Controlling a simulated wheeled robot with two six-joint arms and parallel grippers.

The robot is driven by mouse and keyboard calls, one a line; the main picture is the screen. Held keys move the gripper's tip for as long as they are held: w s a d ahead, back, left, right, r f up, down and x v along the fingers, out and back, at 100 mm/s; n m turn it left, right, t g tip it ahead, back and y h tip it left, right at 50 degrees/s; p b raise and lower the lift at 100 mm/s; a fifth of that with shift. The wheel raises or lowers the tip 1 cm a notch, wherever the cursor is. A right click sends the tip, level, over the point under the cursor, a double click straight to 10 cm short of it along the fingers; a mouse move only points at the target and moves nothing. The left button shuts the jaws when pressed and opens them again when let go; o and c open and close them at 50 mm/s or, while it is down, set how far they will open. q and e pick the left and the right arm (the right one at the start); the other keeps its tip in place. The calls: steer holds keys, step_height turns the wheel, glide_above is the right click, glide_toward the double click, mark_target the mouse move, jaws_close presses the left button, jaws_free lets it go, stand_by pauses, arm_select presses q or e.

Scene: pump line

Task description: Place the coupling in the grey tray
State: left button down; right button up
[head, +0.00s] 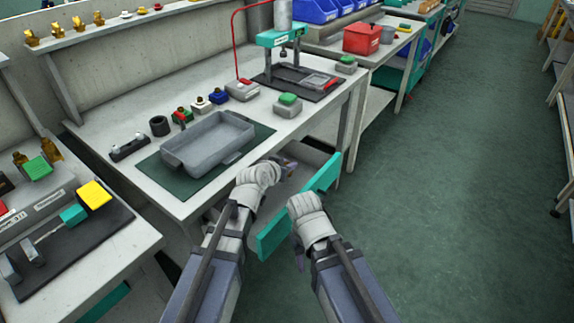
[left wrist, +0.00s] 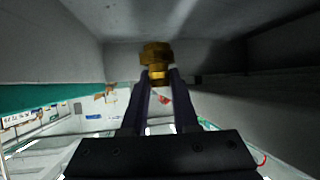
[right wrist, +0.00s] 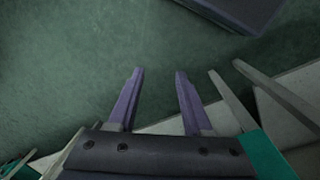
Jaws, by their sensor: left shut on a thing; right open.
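The coupling is a brass fitting (left wrist: 156,52) in the left wrist view, gripped between my left fingertips. In the head view my left gripper (head: 288,166) is at the open drawer (head: 310,152) under the bench, and the coupling cannot be made out there. My left gripper (left wrist: 158,77) is shut on the coupling, with grey drawer walls around it. The grey tray (head: 215,131) sits on a dark green mat on the bench, up and left of my left gripper, and looks empty. My right gripper (head: 298,250) is open and empty beside the drawer's teal front; its spread fingers (right wrist: 158,75) show over the floor.
The drawer's teal front (head: 318,187) stands out between my arms. Several small blocks and a black ring (head: 159,126) lie behind the tray. A green-button box (head: 288,105) and a teal press (head: 283,38) stand to its right. The floor at right is clear.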

arm_select(q)
step_height(320, 180, up, 6)
steer(key=p, duration=0.4)
steer(key=shift+f, duration=0.2)
